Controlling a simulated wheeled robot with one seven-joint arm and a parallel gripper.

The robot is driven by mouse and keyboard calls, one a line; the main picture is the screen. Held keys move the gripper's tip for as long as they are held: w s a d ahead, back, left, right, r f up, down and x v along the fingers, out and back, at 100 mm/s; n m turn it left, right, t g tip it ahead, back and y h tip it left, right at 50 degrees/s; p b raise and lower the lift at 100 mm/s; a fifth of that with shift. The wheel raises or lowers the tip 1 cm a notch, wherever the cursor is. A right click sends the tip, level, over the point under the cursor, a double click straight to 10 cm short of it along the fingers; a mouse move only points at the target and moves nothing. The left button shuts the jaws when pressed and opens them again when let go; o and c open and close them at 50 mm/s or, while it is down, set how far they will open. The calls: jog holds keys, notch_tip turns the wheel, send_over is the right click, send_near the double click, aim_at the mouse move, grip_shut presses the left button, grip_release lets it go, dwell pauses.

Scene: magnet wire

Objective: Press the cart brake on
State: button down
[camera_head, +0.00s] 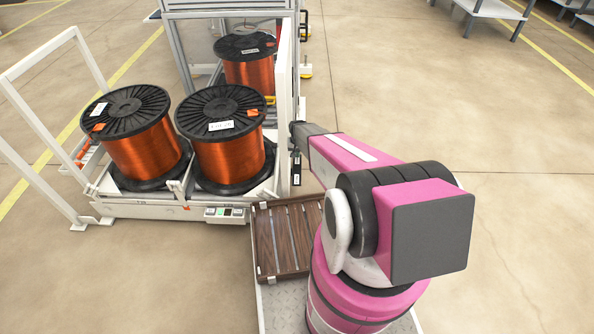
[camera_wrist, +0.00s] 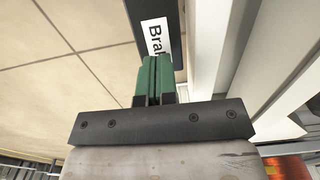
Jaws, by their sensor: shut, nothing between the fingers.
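A dark plate (camera_wrist: 140,14) with a white label (camera_wrist: 156,36) reading "Bra…" shows at the top of the wrist view; the rest of the word is hidden behind my fingers. My gripper (camera_wrist: 153,64) has its green fingers shut together, empty, with their tips overlapping the label's lower edge. I cannot tell whether they touch the plate. In the head view my arm reaches left to the frame's right post (camera_head: 285,110), and the fingertips cannot be made out. Small dark tags (camera_head: 297,168) with white labels hang just below the arm's end; their text is too small to read.
Large copper wire spools (camera_head: 215,140) stand on the white cart (camera_head: 135,211) at left. A small control box (camera_head: 224,213) is on its front edge. A brown slatted crate (camera_head: 280,240) lies below my arm. Open floor (camera_head: 520,170) is at right.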

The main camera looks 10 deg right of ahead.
jog(key=shift+f, duration=1.85)
jog(key=shift+r, duration=4.05)
jog(key=s+r+n, duration=0.2)
jog(key=s+r, duration=2.5)
jog(key=r, duration=0.2)
jog(key=shift+s+r, duration=0.15)
